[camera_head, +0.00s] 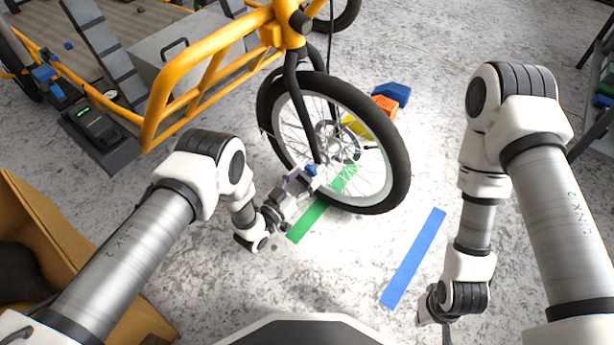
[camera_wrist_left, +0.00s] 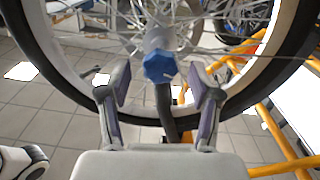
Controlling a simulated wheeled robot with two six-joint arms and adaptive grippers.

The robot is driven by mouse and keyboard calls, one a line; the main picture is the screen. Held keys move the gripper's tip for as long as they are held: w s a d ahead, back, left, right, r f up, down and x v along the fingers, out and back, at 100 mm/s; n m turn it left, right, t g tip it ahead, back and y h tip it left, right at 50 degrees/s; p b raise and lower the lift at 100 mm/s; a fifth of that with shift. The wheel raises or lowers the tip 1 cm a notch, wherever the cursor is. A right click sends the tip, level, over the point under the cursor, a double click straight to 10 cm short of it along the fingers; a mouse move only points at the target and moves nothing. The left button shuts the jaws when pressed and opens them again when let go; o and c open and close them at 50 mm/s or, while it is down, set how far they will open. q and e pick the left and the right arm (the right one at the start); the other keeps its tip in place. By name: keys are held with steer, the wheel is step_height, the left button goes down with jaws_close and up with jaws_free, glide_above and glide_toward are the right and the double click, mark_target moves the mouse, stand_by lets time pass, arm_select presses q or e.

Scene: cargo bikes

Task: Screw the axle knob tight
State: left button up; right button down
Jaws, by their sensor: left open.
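The blue axle knob (camera_head: 311,170) sits at the hub end of the bike's front wheel (camera_head: 397,160), beside the fork's lower end. In the left wrist view the knob (camera_wrist_left: 159,66) is a lobed blue cap facing me, with spokes behind it. My left gripper (camera_head: 299,181) is open at the knob. In the left wrist view its two fingers (camera_wrist_left: 157,84) stand apart, one to each side and slightly below the knob, with visible gaps. My right gripper (camera_head: 432,308) hangs low at the right, far from the wheel; its fingers are mostly hidden.
The yellow cargo frame (camera_head: 205,85) and black fork (camera_head: 293,75) rise above the wheel. Blue, orange and yellow blocks (camera_head: 385,105) lie behind it. A green strip (camera_head: 307,220) and blue strip (camera_head: 413,258) mark the floor. A cardboard box (camera_head: 45,225) stands at left.

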arm_select(q)
steer(key=shift+f+x, duration=0.2)
steer(key=shift+x, duration=0.6)
steer(key=shift+w+d+r+b, duration=0.15)
steer(key=shift+w+d+b, duration=0.2)
steer(key=shift+w, duration=0.1)
steer(key=c, duration=1.2)
steer(key=shift+o, duration=0.2)
arm_select(e)
steer(key=shift+f, duration=0.65)
arm_select(q)
steer(key=shift+m, duration=0.4)
arm_select(e)
steer(key=shift+r, duration=0.1)
arm_select(q)
steer(key=shift+r+m+p, duration=0.1)
steer(key=shift+m+p, duration=0.35)
steer(key=shift+m, duration=0.75)
steer(key=m, duration=0.3)
steer(key=shift+a+m+p, duration=0.1)
steer(key=shift+m+p, duration=0.2)
steer(key=shift+m, duration=0.1)
steer(key=m, duration=0.3)
steer(key=shift+w+m+p, duration=0.1)
steer(key=shift+m+p, duration=0.35)
steer(key=shift+m, duration=1.65)
arm_select(e)
steer(key=shift+r, duration=1.05)
